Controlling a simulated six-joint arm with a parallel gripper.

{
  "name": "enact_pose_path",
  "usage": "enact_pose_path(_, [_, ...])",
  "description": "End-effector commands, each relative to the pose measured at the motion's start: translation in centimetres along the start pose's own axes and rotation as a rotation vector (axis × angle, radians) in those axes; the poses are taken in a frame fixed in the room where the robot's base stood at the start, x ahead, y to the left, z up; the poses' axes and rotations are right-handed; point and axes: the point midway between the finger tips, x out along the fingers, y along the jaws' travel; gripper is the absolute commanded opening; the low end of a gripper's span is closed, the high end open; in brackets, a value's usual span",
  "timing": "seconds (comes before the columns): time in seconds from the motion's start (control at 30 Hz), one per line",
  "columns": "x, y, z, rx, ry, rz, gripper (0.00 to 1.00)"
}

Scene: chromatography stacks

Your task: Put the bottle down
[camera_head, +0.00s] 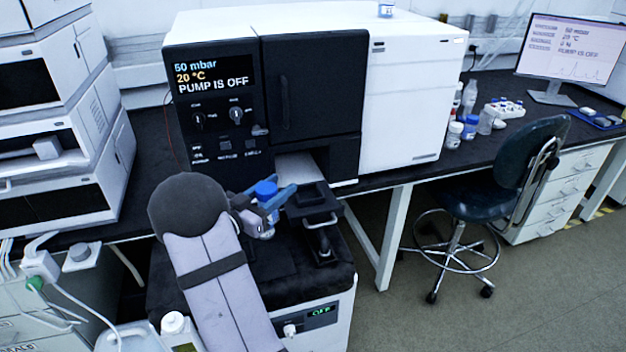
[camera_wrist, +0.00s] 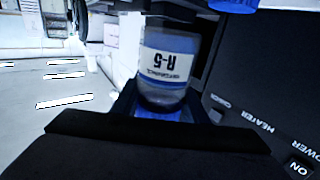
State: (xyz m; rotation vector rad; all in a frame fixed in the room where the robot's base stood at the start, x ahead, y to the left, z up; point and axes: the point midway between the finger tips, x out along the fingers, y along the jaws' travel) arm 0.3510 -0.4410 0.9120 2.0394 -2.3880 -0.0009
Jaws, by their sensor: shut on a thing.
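The bottle (camera_head: 266,190) has a blue cap and clear body. My gripper (camera_head: 268,203) is shut on it, with one blue finger on its right side in the head view. The bottle is over or at the dark top in front of the big instrument; I cannot tell whether its base touches anything. In the wrist view the bottle (camera_wrist: 166,65) fills the middle between my blue fingers, and its white "R-5" label appears upside down. Its lower part is partly hidden by my gripper in the head view.
A black stage (camera_head: 313,199) with a metal handle sits just right of the bottle. The instrument (camera_head: 310,90) stands behind, reading "PUMP IS OFF". A dark panel (camera_wrist: 260,110) marked "HEATER" is close by. A white-capped bottle (camera_head: 173,323) is at front left. A chair (camera_head: 510,170) stands right.

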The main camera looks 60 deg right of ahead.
Motion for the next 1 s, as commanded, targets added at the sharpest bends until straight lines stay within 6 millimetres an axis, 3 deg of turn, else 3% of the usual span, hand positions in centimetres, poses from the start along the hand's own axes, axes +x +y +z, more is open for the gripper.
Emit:
enact_pose_path(0.6, [13.9,0.1,-0.1,0.000,0.002,0.003,0.12])
enact_pose_path(0.8, [16.0,0.0,-0.1,0.001,0.001,0.000,0.12])
enact_pose_path(1.0, [16.3,0.0,-0.1,0.000,0.001,-0.001,0.12])
